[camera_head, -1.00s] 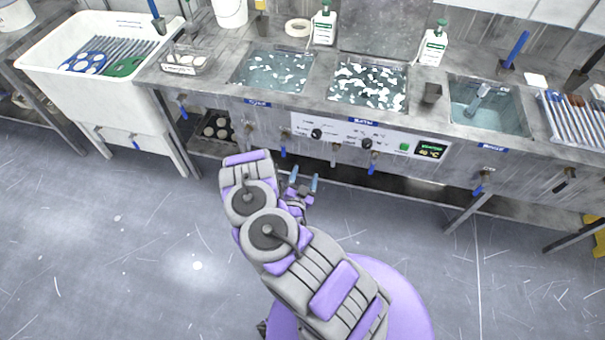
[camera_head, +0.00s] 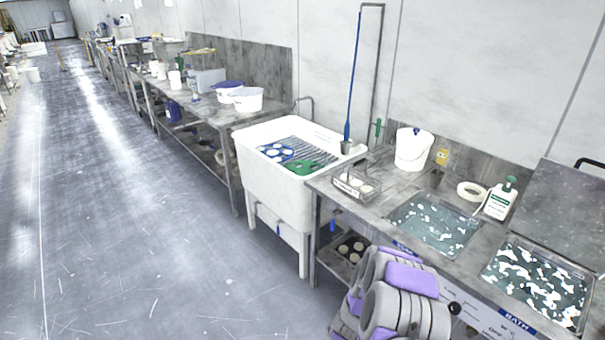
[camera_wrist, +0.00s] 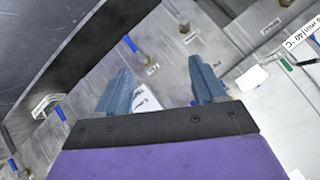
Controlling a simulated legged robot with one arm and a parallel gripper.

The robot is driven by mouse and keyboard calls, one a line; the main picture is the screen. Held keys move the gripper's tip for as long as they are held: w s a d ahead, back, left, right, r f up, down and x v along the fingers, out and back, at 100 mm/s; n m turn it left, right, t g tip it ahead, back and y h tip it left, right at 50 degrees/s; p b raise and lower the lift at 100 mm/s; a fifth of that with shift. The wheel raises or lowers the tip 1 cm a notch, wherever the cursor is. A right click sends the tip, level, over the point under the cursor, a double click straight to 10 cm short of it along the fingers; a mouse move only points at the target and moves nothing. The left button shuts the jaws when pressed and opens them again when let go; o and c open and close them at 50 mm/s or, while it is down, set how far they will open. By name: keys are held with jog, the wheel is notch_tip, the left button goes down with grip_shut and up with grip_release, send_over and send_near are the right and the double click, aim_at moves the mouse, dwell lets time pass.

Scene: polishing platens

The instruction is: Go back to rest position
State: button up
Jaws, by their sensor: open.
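My gripper (camera_wrist: 160,90) shows in the wrist view with its two blue-grey fingers spread apart and nothing between them. Behind the fingers lies a grey metal front with blue-handled taps (camera_wrist: 131,43). In the head view my folded arm is at the bottom right, in front of the wet bench (camera_head: 345,215). The gripper itself is hidden there.
A white sink (camera_head: 270,195) holds blue and green platens. Right of it are a wire basket (camera_head: 357,186), a white bucket (camera_head: 412,150) and two baths (camera_head: 435,225) with white pieces. A long table (camera_head: 205,108) runs behind. The floor (camera_head: 130,220) at left is clear.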

jog(key=a+r+n+g+y, duration=0.1)
jog(key=a+r+n+y, duration=0.4)
jog(key=a+r, duration=0.65)
jog(key=s+a+r+n+g+y, duration=0.2)
jog(key=s+a+r+n+y, duration=0.15)
jog(key=s+r, duration=0.45)
jog(key=s+d+r+n+g+h, duration=0.1)
jog(key=s+r, duration=0.4)
jog(key=s, duration=0.6)
jog(key=s+d+r+n+g+h, duration=0.1)
jog(key=s+d+r+g, duration=0.3)
jog(key=s, duration=0.7)
jog(key=s+d+r+n+g+h, duration=0.1)
jog(key=s+r, duration=0.5)
jog(key=s, duration=0.6)
jog(key=shift+d+r+n+g, duration=0.3)
jog(key=shift+d+n+g, duration=0.65)
jog(key=shift+n, duration=0.3)
